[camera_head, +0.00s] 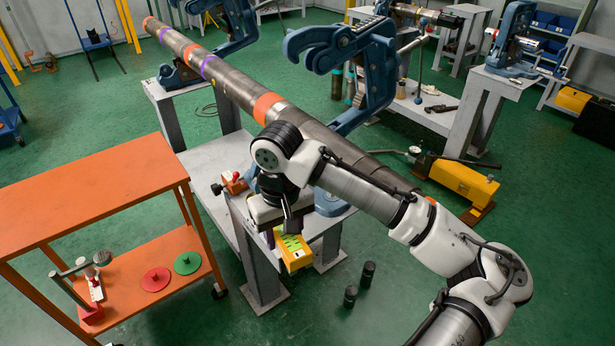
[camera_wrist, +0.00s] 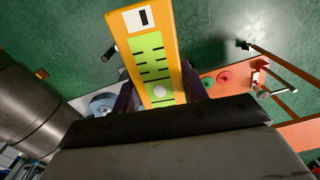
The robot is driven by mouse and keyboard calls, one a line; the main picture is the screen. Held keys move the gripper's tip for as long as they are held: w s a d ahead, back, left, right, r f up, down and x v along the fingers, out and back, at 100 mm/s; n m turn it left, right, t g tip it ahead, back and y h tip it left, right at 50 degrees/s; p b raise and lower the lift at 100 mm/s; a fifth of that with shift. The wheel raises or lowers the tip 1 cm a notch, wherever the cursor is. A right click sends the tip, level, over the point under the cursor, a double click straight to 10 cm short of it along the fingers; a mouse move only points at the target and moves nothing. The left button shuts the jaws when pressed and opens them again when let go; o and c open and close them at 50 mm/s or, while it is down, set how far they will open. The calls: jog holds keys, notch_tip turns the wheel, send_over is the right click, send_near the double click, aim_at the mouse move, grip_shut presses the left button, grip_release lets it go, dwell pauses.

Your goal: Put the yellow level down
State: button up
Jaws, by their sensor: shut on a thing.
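My gripper (camera_head: 285,232) is shut on the yellow level (camera_head: 297,262). The level shows a yellow body with a lime-green face. In the wrist view the level (camera_wrist: 150,50) juts out from between the purple-tinted fingers (camera_wrist: 158,90), with black dashes, a pale round spot and a white label at its far end. The near end of the level is hidden behind the gripper body. In the head view the level appears at the front of the grey workbench (camera_head: 228,208); I cannot tell whether it touches the bench.
A long pipe (camera_head: 222,80) with orange and purple bands runs above the bench, close behind my arm. An orange cart (camera_head: 95,190) stands at left, its lower shelf holding red (camera_head: 156,279) and green (camera_head: 187,262) discs.

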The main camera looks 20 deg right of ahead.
jog(key=w+a+f, duration=0.1)
jog(key=a+f, duration=0.2)
jog(key=f, duration=0.7)
jog(key=w+a+f+m, duration=0.1)
jog(key=w+a+f, duration=0.1)
jog(key=f, duration=0.9)
jog(key=w+a+f+m, duration=0.1)
jog(key=a+f, duration=0.3)
jog(key=f, duration=0.7)
jog(key=shift+w+a, duration=0.15)
jog(key=shift+w, duration=0.25)
jog(key=shift+a, duration=0.1)
